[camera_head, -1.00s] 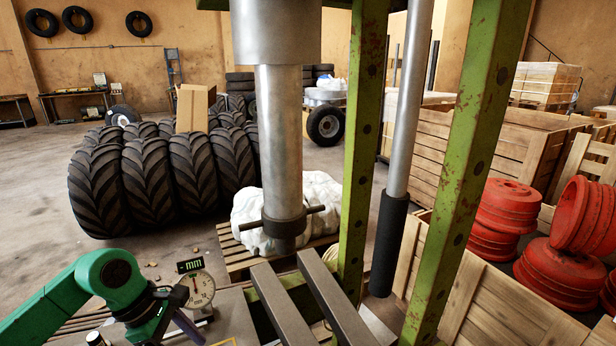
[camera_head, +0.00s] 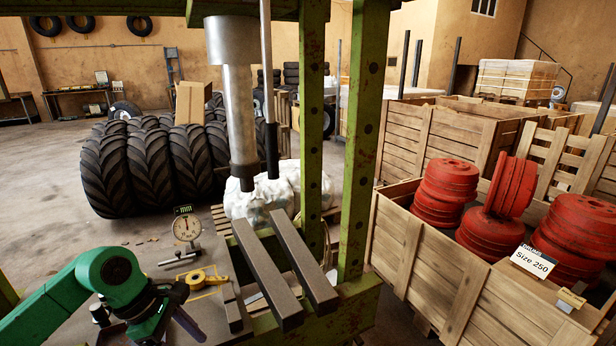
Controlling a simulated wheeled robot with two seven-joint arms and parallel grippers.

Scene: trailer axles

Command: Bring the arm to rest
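My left arm (camera_head: 100,282), green with dark joints, comes in from the lower left. Its dark gripper end (camera_head: 181,309) is low over the grey bench top, close to a yellow tape measure (camera_head: 203,279). The fingers are small and partly hidden behind the wrist, so I cannot tell their opening. Nothing is clearly seen held in it. My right arm and gripper are not in view.
A dial gauge on a stand (camera_head: 186,230) is on the bench. A green press frame (camera_head: 361,150) with a steel ram (camera_head: 240,115) and two bars (camera_head: 285,270) rises just right. A wooden crate (camera_head: 440,260) holds red hubs (camera_head: 450,180). Large tyres (camera_head: 150,165) stand behind.

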